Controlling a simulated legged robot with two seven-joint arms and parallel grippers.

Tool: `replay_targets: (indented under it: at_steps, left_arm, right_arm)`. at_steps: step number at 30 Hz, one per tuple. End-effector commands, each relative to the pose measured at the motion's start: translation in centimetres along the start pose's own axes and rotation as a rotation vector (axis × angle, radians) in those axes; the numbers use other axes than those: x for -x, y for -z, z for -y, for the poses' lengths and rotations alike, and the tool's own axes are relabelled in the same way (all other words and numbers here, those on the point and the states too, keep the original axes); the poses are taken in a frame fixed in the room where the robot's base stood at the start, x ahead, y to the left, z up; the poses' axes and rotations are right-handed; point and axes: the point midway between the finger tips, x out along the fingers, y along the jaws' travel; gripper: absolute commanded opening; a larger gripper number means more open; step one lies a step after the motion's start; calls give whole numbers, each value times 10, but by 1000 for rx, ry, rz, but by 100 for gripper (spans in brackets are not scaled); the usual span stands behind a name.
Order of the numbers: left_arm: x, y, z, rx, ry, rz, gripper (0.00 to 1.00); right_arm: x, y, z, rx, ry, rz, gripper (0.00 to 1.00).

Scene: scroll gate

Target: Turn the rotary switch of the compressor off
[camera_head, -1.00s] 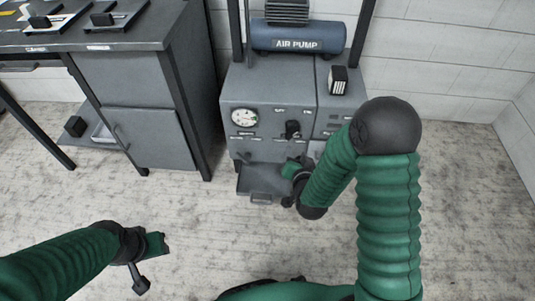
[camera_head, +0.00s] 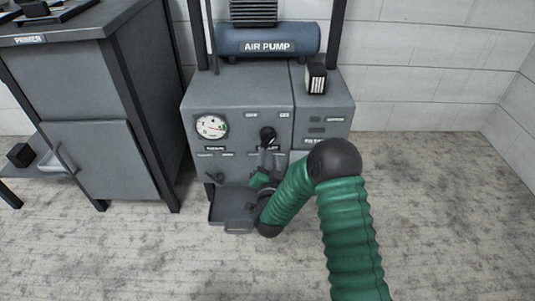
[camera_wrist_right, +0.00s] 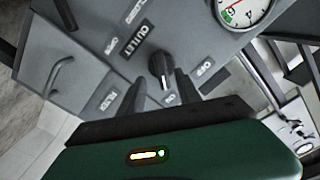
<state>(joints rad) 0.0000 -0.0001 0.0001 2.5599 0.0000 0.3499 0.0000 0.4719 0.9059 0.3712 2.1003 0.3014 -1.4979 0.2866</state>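The compressor (camera_head: 235,100) is a grey cabinet with a blue "AIR PUMP" tank (camera_head: 267,39) on top. Its black rotary switch (camera_head: 267,135) is on the front panel, right of the round gauge (camera_head: 211,127). In the right wrist view the switch (camera_wrist_right: 161,67) has a white mark on its lower end. My right gripper (camera_head: 266,157) is just below and in front of the switch. Its two dark fingers (camera_wrist_right: 160,90) are open, with the switch between and beyond their tips; I cannot tell whether they touch it. My left gripper is out of view.
A grey workbench cabinet (camera_head: 90,150) stands left of the compressor. An open tray (camera_head: 232,207) juts out low on the compressor's front. A black-and-white box (camera_head: 316,78) sits on its right top. The floor (camera_head: 440,220) to the right is clear.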

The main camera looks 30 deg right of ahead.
Motion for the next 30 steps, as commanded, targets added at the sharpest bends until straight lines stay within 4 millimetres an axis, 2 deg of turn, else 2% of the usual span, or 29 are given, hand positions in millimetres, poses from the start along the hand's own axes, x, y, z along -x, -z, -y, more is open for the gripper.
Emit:
replay_targets:
  at_steps: [1,7,11,18,27,30]
  left_arm:
    - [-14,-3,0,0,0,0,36]
    - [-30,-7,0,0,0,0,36]
    - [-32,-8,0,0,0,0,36]
    - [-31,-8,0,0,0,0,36]
    - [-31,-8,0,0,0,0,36]
    - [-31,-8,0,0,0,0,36]
  right_arm:
    - [-13,-4,-4,-1,1,-7,40]
    - [-49,-3,-2,0,1,-3,40]
    - [-58,0,0,1,2,-1,40]
    - [-59,0,1,1,1,1,40]
    - [-59,0,0,1,0,1,1]
    - [-59,0,0,1,0,1,0]
